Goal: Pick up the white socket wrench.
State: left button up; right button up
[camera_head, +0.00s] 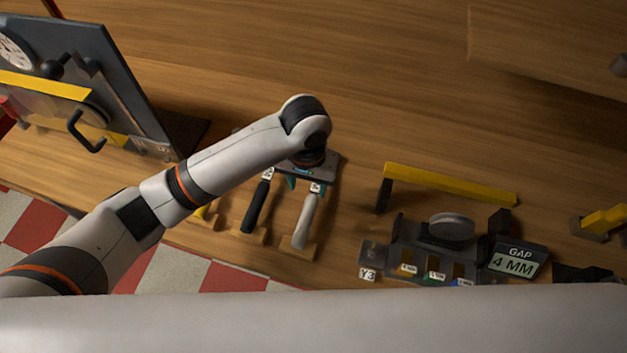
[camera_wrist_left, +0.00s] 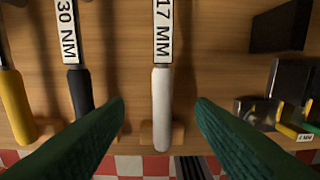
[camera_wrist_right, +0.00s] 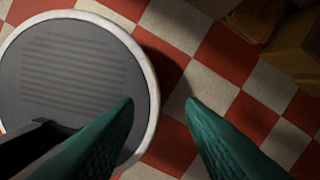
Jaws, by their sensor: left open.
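The white socket wrench (camera_head: 305,222) lies on a wooden rest on the workbench, its label reading 17 MM in the left wrist view (camera_wrist_left: 162,108). My left gripper (camera_head: 305,186) is open above the wrench's upper end, with its teal fingertips apart. In the left wrist view, the white handle lies between the two fingers (camera_wrist_left: 160,103), with a gap on both sides and nothing held. The arm hides the wrench's far end in the head view. My right gripper (camera_wrist_right: 160,102) is open and empty, away from the bench over the floor.
A black-handled tool (camera_head: 257,206) labelled 30 NM lies just left of the wrench, and a yellow-handled tool (camera_wrist_left: 15,105) lies farther left. A dark fixture with a GAP 4 MM display (camera_head: 513,262) and a yellow bar (camera_head: 450,184) stand to the right. The bench behind is clear.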

pick_arm(q)
send_over(310, 204)
jog(key=f, duration=0.4)
jog(key=shift+s+a+p, duration=0.25)
jog(key=shift+s+p, duration=0.05)
jog(key=shift+f, duration=0.4)
jog(key=f, duration=0.1)
jog(key=f+p, duration=0.1)
jog(key=f, duration=0.3)
jog(key=shift+w+d, duration=0.2)
jog(key=shift+w, duration=0.05)
jog(key=shift+f, duration=0.3)
pick_arm(e)
jog(key=shift+s+a+r, duration=0.2)
jog(key=shift+s+r, duration=0.8)
jog(key=shift+s, duration=0.05)
pick_arm(q)
jog(key=shift+c, duration=0.3)
pick_arm(e)
jog(key=shift+s, duration=0.1)
pick_arm(q)
jog(key=shift+r, duration=0.1)
grip_shut()
pick_arm(e)
jog(key=shift+s, duration=0.1)
